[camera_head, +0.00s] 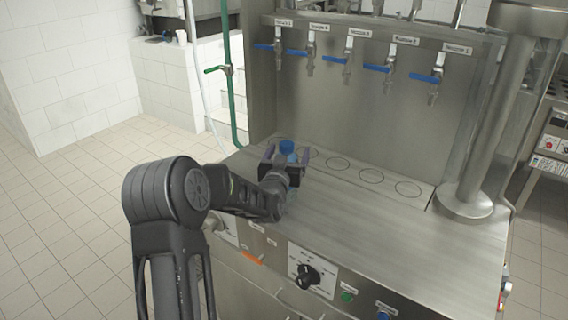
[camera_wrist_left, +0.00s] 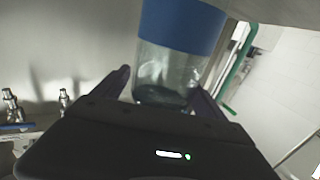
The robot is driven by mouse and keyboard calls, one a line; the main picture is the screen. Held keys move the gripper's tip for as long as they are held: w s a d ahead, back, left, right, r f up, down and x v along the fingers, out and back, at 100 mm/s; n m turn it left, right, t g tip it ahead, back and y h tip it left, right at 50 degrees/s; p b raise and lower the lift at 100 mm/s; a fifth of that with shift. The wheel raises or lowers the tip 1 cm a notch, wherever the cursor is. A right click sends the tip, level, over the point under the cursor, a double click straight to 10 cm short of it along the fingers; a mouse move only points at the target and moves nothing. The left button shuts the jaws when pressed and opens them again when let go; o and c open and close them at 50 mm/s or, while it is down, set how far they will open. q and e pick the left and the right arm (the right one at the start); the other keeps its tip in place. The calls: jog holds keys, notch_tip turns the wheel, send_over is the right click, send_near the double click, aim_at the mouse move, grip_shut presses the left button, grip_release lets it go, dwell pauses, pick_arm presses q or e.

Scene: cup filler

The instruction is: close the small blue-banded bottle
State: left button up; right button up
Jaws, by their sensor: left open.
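In the left wrist view the bottle (camera_wrist_left: 165,72) has a clear body and a wide blue band. My left gripper (camera_head: 286,154) is open, with one finger on each side of the bottle. In the left wrist view its fingers (camera_wrist_left: 163,90) flank the clear part; I cannot tell whether they touch it. The bottle's lower part is mostly hidden by the gripper in the head view. No separate cap is clearly visible. My right gripper is not in view.
Several taps with blue levers (camera_head: 347,62) hang on the steel back panel. Ringed places (camera_head: 370,175) to the right of the bottle are empty. A steel column (camera_head: 480,130) stands at the right. A green pipe (camera_head: 229,100) rises behind the left edge. The counter front (camera_head: 400,250) is clear.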

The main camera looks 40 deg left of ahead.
pick_arm(q)
jog(key=b+v, duration=0.3)
jog(key=v, duration=0.9)
dwell(0.6)
